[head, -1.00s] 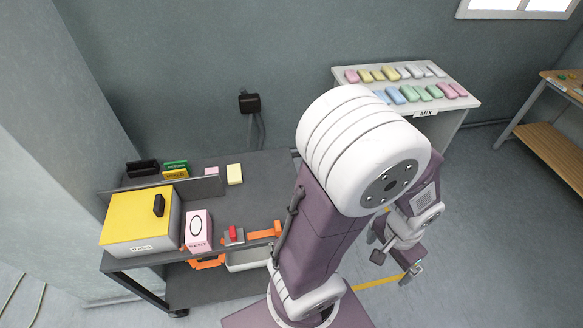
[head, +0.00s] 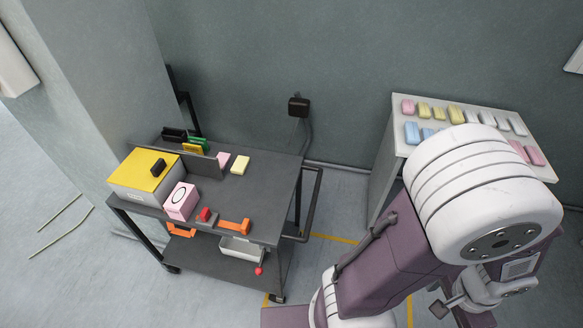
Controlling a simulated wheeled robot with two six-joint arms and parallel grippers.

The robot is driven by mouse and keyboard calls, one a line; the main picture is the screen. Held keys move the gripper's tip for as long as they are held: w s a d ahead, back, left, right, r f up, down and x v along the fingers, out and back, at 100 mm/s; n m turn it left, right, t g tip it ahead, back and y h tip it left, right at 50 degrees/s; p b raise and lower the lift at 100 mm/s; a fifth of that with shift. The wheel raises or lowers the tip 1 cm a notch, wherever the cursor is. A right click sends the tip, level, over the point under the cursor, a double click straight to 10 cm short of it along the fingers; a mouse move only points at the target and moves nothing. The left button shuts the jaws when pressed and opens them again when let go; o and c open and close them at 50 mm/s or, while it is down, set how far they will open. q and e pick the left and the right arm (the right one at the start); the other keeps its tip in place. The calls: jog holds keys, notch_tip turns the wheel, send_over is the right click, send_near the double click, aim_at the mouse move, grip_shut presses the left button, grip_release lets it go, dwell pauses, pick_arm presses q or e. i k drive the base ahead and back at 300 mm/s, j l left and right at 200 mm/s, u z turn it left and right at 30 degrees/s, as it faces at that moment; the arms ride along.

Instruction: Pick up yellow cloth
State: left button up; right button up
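A small pale yellow piece (head: 240,165) lies on the dark top of the cart, beside a pink piece (head: 223,160). Other yellow pieces (head: 424,110) lie in the back row on the white table at the right. They look like small blocks, and I cannot tell which one is the yellow cloth. My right arm fills the lower right. A dark finger-like part of my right gripper (head: 440,308) shows near the bottom edge, away from the cart top and the white table top; its opening is not clear. My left gripper is out of view.
The cart (head: 270,185) carries a yellow-lidded box (head: 135,192), a pink box (head: 180,204), a low divider, and red and orange fixtures. A white tray (head: 240,250) is on its lower shelf. My arm hides part of the white table (head: 385,165).

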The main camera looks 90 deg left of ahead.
aim_at(239, 165)
jog(key=i+j+u, duration=0.15)
jog(key=u, duration=0.3)
jog(key=i+j+u, duration=0.1)
jog(key=i+u, duration=0.5)
jog(key=u, duration=0.25)
jog(key=i+l+u, duration=0.1)
jog(key=i+u, duration=0.15)
jog(key=u, duration=0.2)
jog(key=i+l+u, duration=0.15)
jog(key=u, duration=0.25)
jog(key=i+l+u, duration=0.25)
jog(key=u, duration=0.2)
jog(key=i+j+u, duration=0.35)
jog(key=i+u, duration=0.75)
jog(key=i, duration=0.15)
